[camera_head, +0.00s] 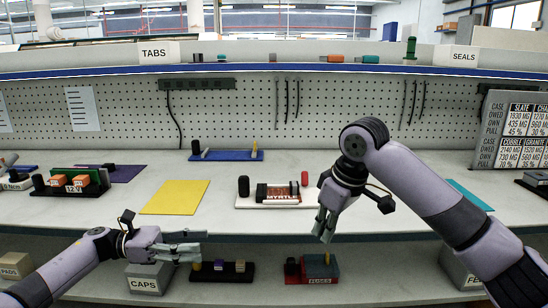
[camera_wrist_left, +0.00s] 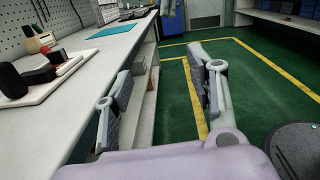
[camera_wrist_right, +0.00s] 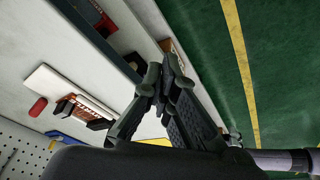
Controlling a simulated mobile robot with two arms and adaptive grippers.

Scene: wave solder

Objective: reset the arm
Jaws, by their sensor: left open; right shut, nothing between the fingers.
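My left gripper (camera_head: 192,246) reaches in from the left in the head view, low in front of the bench edge. In the left wrist view its two fingers (camera_wrist_left: 160,85) stand wide apart with nothing between them, so it is open. My right gripper (camera_head: 325,226) hangs down from the raised right arm, near the front edge of the bench, to the right of the white board labelled MYRTLE (camera_head: 262,205). In the right wrist view its fingertips (camera_wrist_right: 163,75) come together with nothing held, so it is shut and empty.
The bench top (camera_head: 330,165) carries a yellow mat (camera_head: 175,197), a blue strip (camera_head: 225,156) and a dark tray of orange parts (camera_head: 72,182) at left. The lower shelf holds a CAPS bin (camera_head: 148,280) and a red FUSES box (camera_head: 318,270). Green floor (camera_wrist_left: 240,80) is clear.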

